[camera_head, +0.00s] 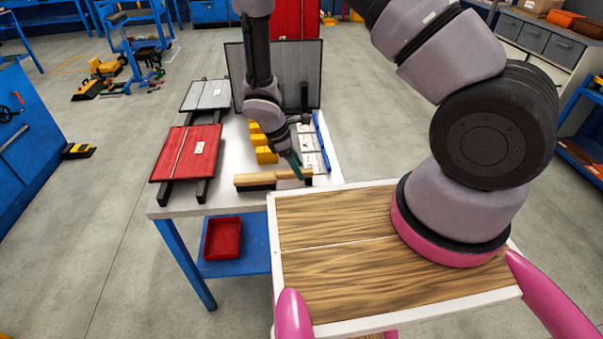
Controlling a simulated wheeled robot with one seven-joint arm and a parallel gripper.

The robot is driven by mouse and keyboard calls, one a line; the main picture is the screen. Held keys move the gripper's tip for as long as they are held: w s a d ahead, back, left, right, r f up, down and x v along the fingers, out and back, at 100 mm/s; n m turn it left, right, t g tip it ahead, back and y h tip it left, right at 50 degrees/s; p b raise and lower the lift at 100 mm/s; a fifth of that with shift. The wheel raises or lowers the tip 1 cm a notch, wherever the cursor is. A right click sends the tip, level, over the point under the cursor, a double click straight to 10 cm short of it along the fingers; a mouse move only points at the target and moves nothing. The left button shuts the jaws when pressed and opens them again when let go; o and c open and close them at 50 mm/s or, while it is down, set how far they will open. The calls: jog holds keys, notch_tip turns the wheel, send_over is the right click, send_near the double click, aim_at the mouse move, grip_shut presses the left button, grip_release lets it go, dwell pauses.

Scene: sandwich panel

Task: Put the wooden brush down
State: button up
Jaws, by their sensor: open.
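The wooden brush (262,179) has a light wood body with a dark strip below it. It lies near the front edge of the white table (165,206), left of my wooden-topped base. My gripper (299,172) points down at the right end of the brush, with its greenish fingers close to the wood. It is open, but the fingers are small and partly overlap the brush, so I cannot tell whether they touch it.
A red panel (190,152) on dark rails and a grey panel (206,95) lie at the left. A large grey panel (235,75) stands upright behind. Yellow blocks (264,155) sit behind the brush. A red bin (222,239) rests on the blue lower shelf.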

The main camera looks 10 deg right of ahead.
jog(key=v, duration=0.8)
jog(key=shift+a+r, duration=0.15)
jog(key=shift+r, duration=0.1)
jog(key=d+r+m+t+y, duration=0.1)
jog(key=d+r+m, duration=0.25)
jog(key=r, duration=0.55)
jog(key=w+d+r+m+y, duration=0.1)
jog(key=d+r+m+y, duration=0.2)
jog(key=r, duration=0.5)
jog(key=d+r+m+t, duration=0.1)
jog(key=d+r+m, duration=0.3)
jog(key=r, duration=0.5)
jog(key=s+d+r+m+t+y, duration=0.1)
jog(key=s+d+r+m+t, duration=0.1)
jog(key=s+d+r+m, duration=0.2)
jog(key=s+d+r+m+t+y, duration=0.1)
jog(key=s+d+r+m+t, duration=0.2)
jog(key=s+r+m, duration=0.4)
jog(key=v, duration=0.6)
jog(key=shift+w+d+r, duration=0.25)
jog(key=shift+w+d, duration=0.05)
jog(key=shift+w, duration=0.1)
